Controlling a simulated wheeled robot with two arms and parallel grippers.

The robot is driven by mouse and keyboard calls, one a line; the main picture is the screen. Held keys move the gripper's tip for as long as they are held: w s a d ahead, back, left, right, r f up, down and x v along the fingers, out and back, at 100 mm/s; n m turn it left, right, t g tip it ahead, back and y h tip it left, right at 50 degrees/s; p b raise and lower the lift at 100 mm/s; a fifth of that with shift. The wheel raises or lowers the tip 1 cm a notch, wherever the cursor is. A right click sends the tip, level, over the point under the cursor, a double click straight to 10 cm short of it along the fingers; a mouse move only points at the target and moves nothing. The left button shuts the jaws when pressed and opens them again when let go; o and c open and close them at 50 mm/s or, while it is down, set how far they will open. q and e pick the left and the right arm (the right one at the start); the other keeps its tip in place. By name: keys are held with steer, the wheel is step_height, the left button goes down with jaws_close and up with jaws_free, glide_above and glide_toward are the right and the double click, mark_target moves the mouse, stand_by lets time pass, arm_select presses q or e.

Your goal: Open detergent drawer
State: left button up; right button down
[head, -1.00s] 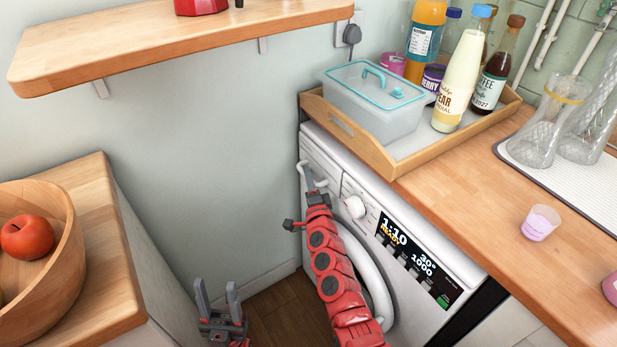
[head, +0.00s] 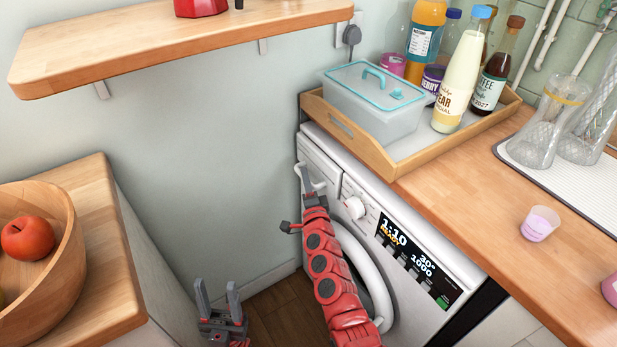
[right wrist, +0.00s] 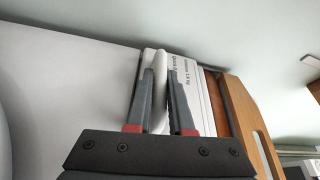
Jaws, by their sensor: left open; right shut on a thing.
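The white washing machine (head: 440,235) stands under the counter, with the detergent drawer (head: 321,160) at its upper left. The drawer looks about flush with the front panel, though the gripper covers part of it. Its white handle (head: 301,172) also shows in the right wrist view (right wrist: 161,62), between the fingers. My right gripper (head: 311,183) is shut on this handle, and its fingers (right wrist: 161,82) lie on either side of it. Printed text shows on the drawer front (right wrist: 184,85). My left gripper (head: 218,300) is open and empty, low over the floor, apart from the machine.
A wooden tray (head: 390,165) with a lidded box (head: 372,100) and several bottles sits on the counter above the drawer. A dial (head: 355,207) and the round door (head: 370,275) are close to my right arm. A wooden bowl (head: 65,270) stands at left.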

steer(key=s+a+p, duration=0.1)
steer(key=s+a, duration=0.8)
steer(key=a, duration=0.4)
steer(key=shift+p, duration=0.35)
steer(key=c, duration=0.8)
jaws_free()
steer(key=r+v, duration=0.1)
steer(key=v, duration=1.1)
steer(key=shift+f+b, duration=0.3)
steer(key=shift+f, duration=0.2)
